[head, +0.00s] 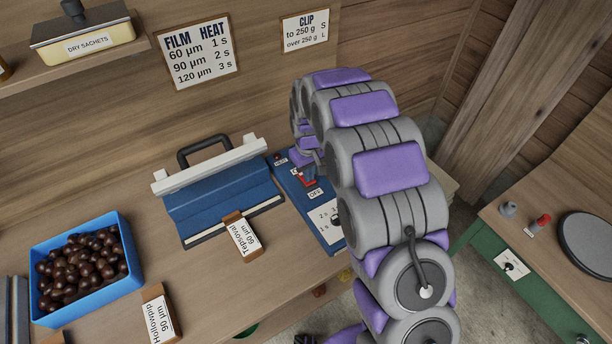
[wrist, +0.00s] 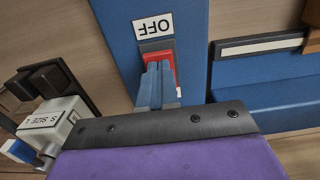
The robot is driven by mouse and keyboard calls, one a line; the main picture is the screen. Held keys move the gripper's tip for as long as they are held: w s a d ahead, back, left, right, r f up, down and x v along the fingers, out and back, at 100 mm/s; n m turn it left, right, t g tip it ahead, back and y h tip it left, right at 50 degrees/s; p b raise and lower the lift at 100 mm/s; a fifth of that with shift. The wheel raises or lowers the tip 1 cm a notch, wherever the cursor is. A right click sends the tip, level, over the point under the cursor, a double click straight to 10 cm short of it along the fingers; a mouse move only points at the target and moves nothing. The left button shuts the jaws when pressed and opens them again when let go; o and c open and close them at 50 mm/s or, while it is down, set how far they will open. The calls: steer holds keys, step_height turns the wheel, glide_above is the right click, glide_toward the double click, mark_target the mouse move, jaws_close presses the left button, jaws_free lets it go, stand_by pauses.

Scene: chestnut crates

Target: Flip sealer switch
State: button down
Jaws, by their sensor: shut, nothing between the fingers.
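The sealer (head: 222,195) is a blue machine with a white raised bar and a black handle, standing on the wooden bench. Its blue control panel (head: 331,232) lies to its right, partly hidden by my arm. A red rocker switch (head: 307,180) sits on the panel above an OFF label; it also shows in the wrist view (wrist: 158,57) beside the upside-down OFF label (wrist: 153,25). My gripper (wrist: 158,68) is shut and empty, its fingertips at the red switch, overlapping it in view. I cannot tell whether they touch it. In the head view my arm hides most of the gripper.
A blue crate (head: 48,252) of chestnuts stands at the left. Tags marked Tepsoval (head: 241,235) and Hollowpip (head: 160,318) stand along the bench. Wall signs (head: 197,54) hang behind. A green-sided bench (head: 527,275) with a round plate is at the right. A white clip box (wrist: 55,124) shows in the wrist view.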

steer(key=shift+f, duration=0.3)
steer(key=shift+r, duration=0.15)
steer(key=shift+r+p, duration=1.35)
steer(key=shift+r, duration=2)
steer(key=s+d+r+m, duration=0.2)
steer(key=s+d+r, duration=0.45)
steer(key=s, duration=0.25)
steer(key=s+d+r+m, duration=0.2)
steer(key=s+d+r, duration=0.3)
steer(key=s+r, duration=0.3)
steer(key=s+d+m+g, duration=0.1)
steer(key=s+d, duration=0.1)
steer(key=s, duration=0.9)
steer(key=s+d+m, duration=0.1)
steer(key=s+d, duration=0.2)
steer(key=s, duration=0.9)
steer(key=shift+r+m+g, duration=0.25)
steer(key=shift+m+g, duration=0.15)
steer(key=shift+w+a, duration=0.1)
